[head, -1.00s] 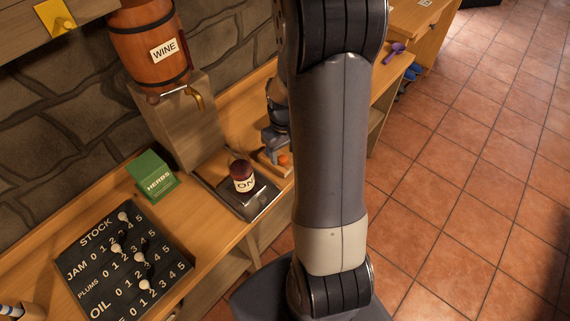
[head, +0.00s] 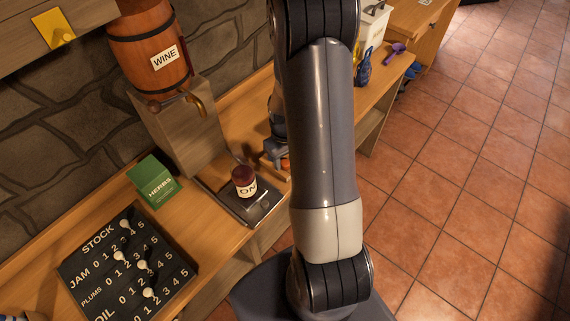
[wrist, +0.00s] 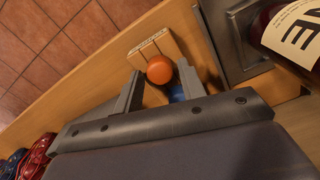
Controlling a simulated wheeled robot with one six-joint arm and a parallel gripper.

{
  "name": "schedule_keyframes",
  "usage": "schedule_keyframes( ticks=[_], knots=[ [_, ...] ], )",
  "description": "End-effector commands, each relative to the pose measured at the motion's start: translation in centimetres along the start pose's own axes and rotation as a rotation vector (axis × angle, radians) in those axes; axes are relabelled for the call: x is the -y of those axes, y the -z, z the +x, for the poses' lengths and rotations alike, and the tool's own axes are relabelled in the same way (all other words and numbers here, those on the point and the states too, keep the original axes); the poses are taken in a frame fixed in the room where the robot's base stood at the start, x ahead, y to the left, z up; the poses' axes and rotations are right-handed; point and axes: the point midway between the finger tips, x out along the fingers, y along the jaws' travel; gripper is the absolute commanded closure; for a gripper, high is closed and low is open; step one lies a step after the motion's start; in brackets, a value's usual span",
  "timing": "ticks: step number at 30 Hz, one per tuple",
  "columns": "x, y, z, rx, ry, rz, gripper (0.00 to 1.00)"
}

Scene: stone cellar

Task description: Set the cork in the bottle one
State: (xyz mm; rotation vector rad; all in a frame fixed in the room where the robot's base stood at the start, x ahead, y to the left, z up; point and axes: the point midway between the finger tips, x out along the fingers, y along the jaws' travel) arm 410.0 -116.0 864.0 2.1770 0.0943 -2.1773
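The bottle one (head: 245,187), dark red with a cream label partly reading "ON", stands upright on a dark metal plate (head: 229,204). Part of it shows at the right of the wrist view (wrist: 293,35). An orange round-topped piece (wrist: 159,69), which may be the cork, sits at a small wooden block (wrist: 152,45) beside that plate; its lower part is hidden. My gripper (wrist: 161,73) is open, with a finger on each side of the orange piece and gaps visible between. In the head view my arm hides most of the gripper.
A wine barrel (head: 150,60) with a brass tap stands on a wooden block behind the bottle. A green herbs box (head: 153,181) and a black stock board (head: 125,262) are to the left. A blue thing (wrist: 178,93) is partly hidden beside the right finger.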

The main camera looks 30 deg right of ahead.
Motion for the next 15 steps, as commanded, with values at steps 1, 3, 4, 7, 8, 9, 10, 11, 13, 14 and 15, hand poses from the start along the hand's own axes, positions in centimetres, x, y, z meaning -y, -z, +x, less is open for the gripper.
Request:
schedule_keyframes(
  ticks=[1, 3, 4, 7, 8, 9, 10, 11, 13, 14, 15],
  knots=[
    [0.0, 0.01, -0.01, 0.0, 0.0, 0.0, 0.66],
    [0.0, 0.0, -0.01, 0.0, 0.0, 0.0, 0.72],
    [0.0, 0.01, -0.02, 0.0, 0.0, 0.0, 0.74],
    [0.0, 0.01, -0.02, 0.0, 0.0, 0.0, 0.83],
    [0.0, 0.01, -0.02, 0.0, 0.0, 0.0, 0.85],
    [0.0, 0.01, -0.02, 0.0, 0.0, 0.0, 0.88],
    [0.0, 0.01, -0.02, 0.0, 0.0, 0.0, 0.91],
    [0.0, 0.01, -0.02, 0.0, 0.0, 0.0, 0.93],
    [0.0, 0.01, -0.02, 0.0, 0.0, 0.0, 0.96],
    [0.0, 0.01, -0.02, 0.0, 0.0, 0.0, 0.96],
    [0.0, 0.01, -0.02, 0.0, 0.0, 0.0, 0.96]
  ],
)
